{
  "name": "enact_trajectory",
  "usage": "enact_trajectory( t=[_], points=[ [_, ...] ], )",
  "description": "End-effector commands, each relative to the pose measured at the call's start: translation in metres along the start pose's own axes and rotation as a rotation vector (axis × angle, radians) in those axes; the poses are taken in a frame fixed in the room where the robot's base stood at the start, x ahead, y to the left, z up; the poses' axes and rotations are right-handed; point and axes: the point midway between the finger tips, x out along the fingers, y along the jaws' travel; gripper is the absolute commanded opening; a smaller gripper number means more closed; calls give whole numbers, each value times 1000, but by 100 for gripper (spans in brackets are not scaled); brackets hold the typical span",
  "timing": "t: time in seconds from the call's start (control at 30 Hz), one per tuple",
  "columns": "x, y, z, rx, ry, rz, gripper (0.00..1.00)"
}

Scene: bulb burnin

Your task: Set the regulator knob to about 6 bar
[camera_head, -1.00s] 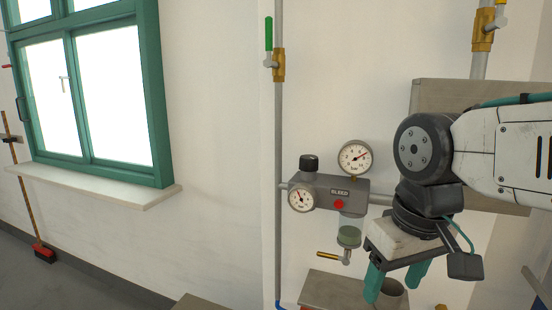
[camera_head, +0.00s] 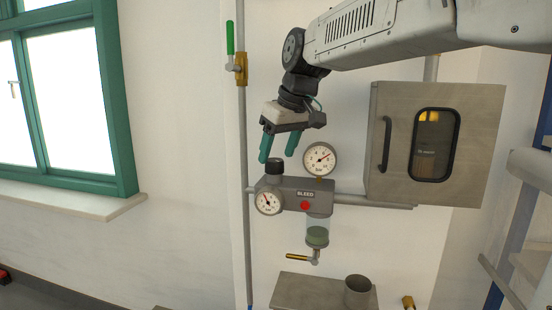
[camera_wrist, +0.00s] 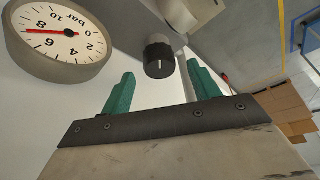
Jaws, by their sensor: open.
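The black regulator knob (camera_head: 274,167) stands on top of the grey regulator body (camera_head: 290,191). In the wrist view the knob (camera_wrist: 159,57), with a white mark, appears between the two teal fingers. My gripper (camera_head: 277,153) is open, its fingers pointing down close above the knob in the head view; I see no contact. A second gauge (camera_head: 268,202) is on the front left. The wrist view shows a bar gauge (camera_wrist: 60,35) with its red needle near 8.
A red BLEED button (camera_head: 305,205) is on the body's front. A green-handled valve (camera_head: 240,68) is on the pipe at left. A metal cabinet (camera_head: 385,180) is at right; a cup (camera_head: 357,291) stands below.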

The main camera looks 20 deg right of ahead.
Motion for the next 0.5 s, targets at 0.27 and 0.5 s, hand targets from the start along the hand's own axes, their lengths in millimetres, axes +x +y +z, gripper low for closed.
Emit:
enact_trajectory(
  t=[0.27,0.5],
  points=[
    [24,0,0,1,0,0,61],
    [26,0,0,1,0,0,61]
  ],
)
